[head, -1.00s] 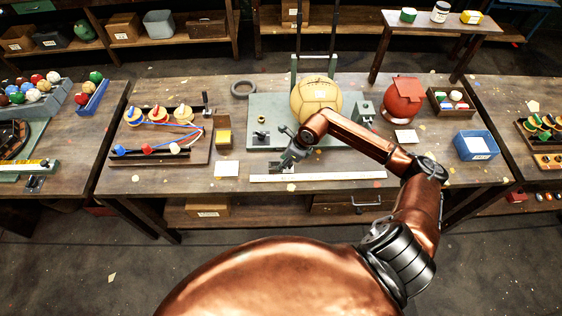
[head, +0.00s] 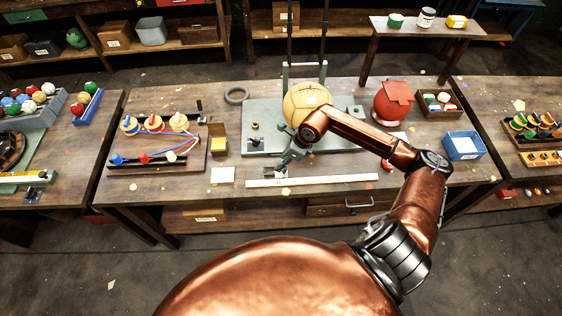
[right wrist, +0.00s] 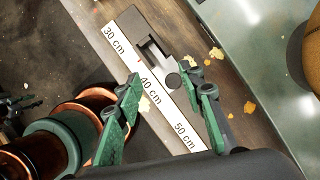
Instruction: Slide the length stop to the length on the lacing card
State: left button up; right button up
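The white ruler (head: 325,180) lies along the table's front edge; the right wrist view shows its 30, 40 and 50 cm marks on the scale (right wrist: 153,92). The dark grey length stop (right wrist: 145,35) has a slotted block and a round knob near the 40 cm mark. My right gripper (right wrist: 170,88) is open, its green fingers on either side of the knob with gaps showing. In the head view my right gripper (head: 285,164) is at the ruler's left part and mostly covers the stop. A pale card (head: 222,174) lies left of the ruler; its writing is unreadable. My left gripper is out of view.
A tan ball (head: 305,98) sits on the green base plate (head: 262,122) behind my gripper. A rack with laces and spools (head: 155,150) stands left. A red ball (head: 393,102) and a blue tray (head: 463,146) are right. Bare tabletop lies around the ruler.

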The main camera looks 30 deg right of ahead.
aim_at(286, 168)
jog(key=p+v, duration=0.1)
jog(key=v, duration=0.2)
dwell(0.5)
dwell(0.4)
jog(key=shift+w+d+f+p, duration=0.2)
jog(key=shift+f+p, duration=1.2)
jog(key=shift+p, duration=0.75)
jog(key=shift+w+d+f+p, duration=0.15)
jog(key=shift+f+p, duration=1.25)
jog(key=shift+p, duration=0.75)
jog(key=shift+w+d+f+p, duration=0.1)
jog(key=shift+w+f+p, duration=0.1)
jog(key=shift+f+p, duration=1.6)
